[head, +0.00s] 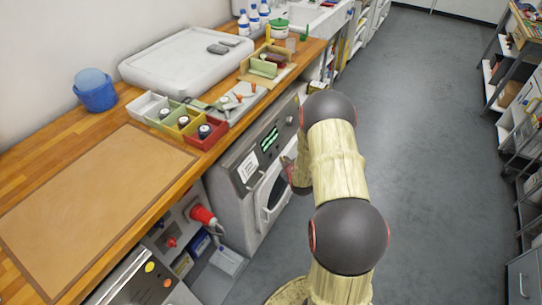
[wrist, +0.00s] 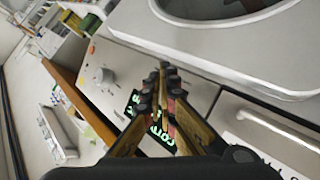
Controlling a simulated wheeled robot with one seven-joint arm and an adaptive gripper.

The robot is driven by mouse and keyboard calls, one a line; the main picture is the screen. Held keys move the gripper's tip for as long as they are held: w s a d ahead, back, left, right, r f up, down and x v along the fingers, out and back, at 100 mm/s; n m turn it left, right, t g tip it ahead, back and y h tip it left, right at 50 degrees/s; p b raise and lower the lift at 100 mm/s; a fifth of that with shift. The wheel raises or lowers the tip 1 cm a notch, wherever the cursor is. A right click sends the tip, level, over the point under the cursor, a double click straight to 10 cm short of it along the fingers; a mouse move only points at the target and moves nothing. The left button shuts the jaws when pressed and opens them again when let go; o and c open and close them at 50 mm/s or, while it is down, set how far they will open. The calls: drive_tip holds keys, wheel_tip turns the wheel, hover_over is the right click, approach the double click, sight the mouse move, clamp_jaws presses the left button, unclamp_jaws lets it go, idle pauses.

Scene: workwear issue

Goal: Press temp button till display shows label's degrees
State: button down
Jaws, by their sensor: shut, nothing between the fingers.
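I cannot make out the temp button. My gripper (wrist: 164,68) is shut and empty, its fingers over the display in the wrist view. In the head view it is mostly hidden by my arm near the machine's front.
A round knob (wrist: 103,77) sits on the panel beyond the display. The machine's door (head: 273,190) is below the panel. The grey floor (head: 420,130) to the right is clear.

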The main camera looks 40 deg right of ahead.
drive_tip(key=shift+s+d+r, duration=0.15)
drive_tip(key=shift+s+d, duration=0.05)
drive_tip(key=shift+s, duration=0.25)
drive_tip(key=shift+s+d+r, duration=0.15)
drive_tip(key=shift+s, duration=0.25)
idle(1.2)
